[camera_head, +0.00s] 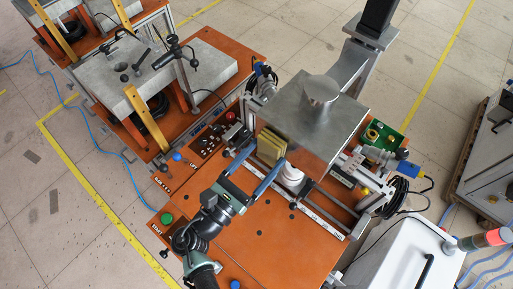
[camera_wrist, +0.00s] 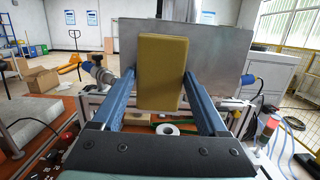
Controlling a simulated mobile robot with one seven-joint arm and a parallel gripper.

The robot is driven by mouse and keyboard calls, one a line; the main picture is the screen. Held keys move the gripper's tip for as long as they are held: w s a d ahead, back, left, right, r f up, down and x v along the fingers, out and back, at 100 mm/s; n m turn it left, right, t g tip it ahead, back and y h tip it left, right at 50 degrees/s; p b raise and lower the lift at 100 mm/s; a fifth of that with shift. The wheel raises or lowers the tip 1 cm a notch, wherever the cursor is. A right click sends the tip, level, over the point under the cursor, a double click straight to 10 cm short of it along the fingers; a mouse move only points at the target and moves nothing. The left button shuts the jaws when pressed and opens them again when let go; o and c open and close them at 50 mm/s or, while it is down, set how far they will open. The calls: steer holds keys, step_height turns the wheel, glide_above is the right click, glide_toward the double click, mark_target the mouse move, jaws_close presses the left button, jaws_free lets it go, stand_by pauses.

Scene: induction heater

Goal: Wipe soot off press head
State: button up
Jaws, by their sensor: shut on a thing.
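My gripper (camera_head: 264,160) is shut on a yellow-brown sponge block (camera_head: 271,146), its two blue fingers on either side. In the wrist view the sponge (camera_wrist: 162,75) stands upright between the fingers of my gripper (camera_wrist: 160,84). The press head is a grey metal block (camera_head: 308,122) with a round post on top, right beside the sponge in the head view. In the wrist view its flat face (camera_wrist: 222,55) is behind the sponge. I cannot tell whether sponge and face touch. I see no clear soot; the sponge hides part of the face.
A white roll-like part (camera_head: 292,176) sits under the press head by a metal rail. The orange machine table (camera_head: 270,235) is mostly clear in front. A white cabinet (camera_head: 395,258) stands at lower right.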

steer(key=shift+w+d, duration=0.15)
steer(key=shift+w+a+b, duration=0.65)
steer(key=shift+w+a, duration=0.3)
steer(key=shift+w+a+r, duration=0.1)
steer(key=shift+w+a, duration=0.3)
steer(key=shift+w, duration=0.1)
steer(key=shift+s+a, duration=0.1)
steer(key=shift+r+p+v, duration=0.2)
steer(key=shift+v, duration=1.2)
steer(key=shift+r+p+v, duration=0.2)
steer(key=shift+r+v, duration=0.05)
steer(key=shift+v, duration=1.1)
steer(key=shift+s+a+f, duration=0.1)
steer(key=shift+s+a, duration=0.05)
